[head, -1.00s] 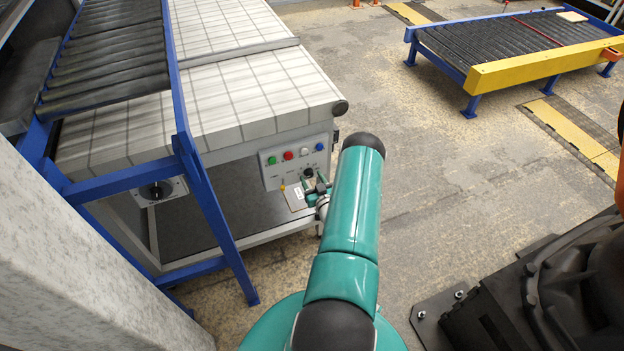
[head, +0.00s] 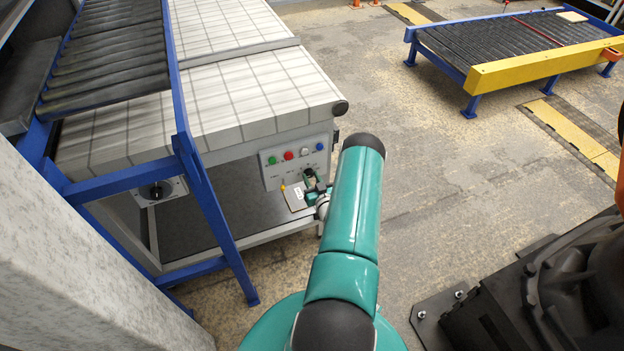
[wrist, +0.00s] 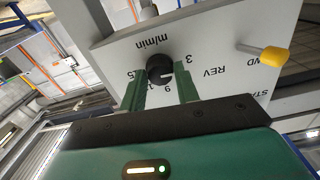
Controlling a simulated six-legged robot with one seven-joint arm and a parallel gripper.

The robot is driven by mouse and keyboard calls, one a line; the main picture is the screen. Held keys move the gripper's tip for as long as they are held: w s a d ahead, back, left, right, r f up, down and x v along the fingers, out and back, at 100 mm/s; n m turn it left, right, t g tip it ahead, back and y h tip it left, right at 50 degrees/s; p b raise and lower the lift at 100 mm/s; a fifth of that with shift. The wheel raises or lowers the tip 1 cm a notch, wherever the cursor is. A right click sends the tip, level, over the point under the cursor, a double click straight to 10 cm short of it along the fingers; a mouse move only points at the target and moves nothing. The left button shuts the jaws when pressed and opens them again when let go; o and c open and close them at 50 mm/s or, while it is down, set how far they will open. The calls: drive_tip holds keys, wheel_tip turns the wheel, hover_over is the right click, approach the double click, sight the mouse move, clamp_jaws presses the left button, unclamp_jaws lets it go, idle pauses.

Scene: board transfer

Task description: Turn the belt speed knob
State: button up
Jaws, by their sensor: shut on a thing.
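The belt speed knob (wrist: 160,69) is a black round knob on a pale panel marked "m/min", with numbers around it. Its white mark points to the right in the wrist view. My gripper (wrist: 160,82) has its green fingers on either side of the knob and is shut on it. In the head view my gripper (head: 313,187) is at the lower right of the control panel (head: 271,180) and largely covers the knob.
A yellow-tipped lever (wrist: 273,56) sits beside the knob, near "REV". Green (head: 272,160), red (head: 289,155), white and blue buttons line the panel top. The tiled belt (head: 250,95) lies above. A blue frame leg (head: 217,215) stands left.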

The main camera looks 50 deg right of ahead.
drive_tip(key=m, duration=0.3)
drive_tip(key=shift+m, duration=0.3)
drive_tip(key=m, duration=0.4)
drive_tip(key=shift+m, duration=0.3)
drive_tip(key=m, duration=0.4)
drive_tip(key=shift+m, duration=2.4)
drive_tip(key=o, duration=1)
drive_tip(key=shift+s, duration=0.1)
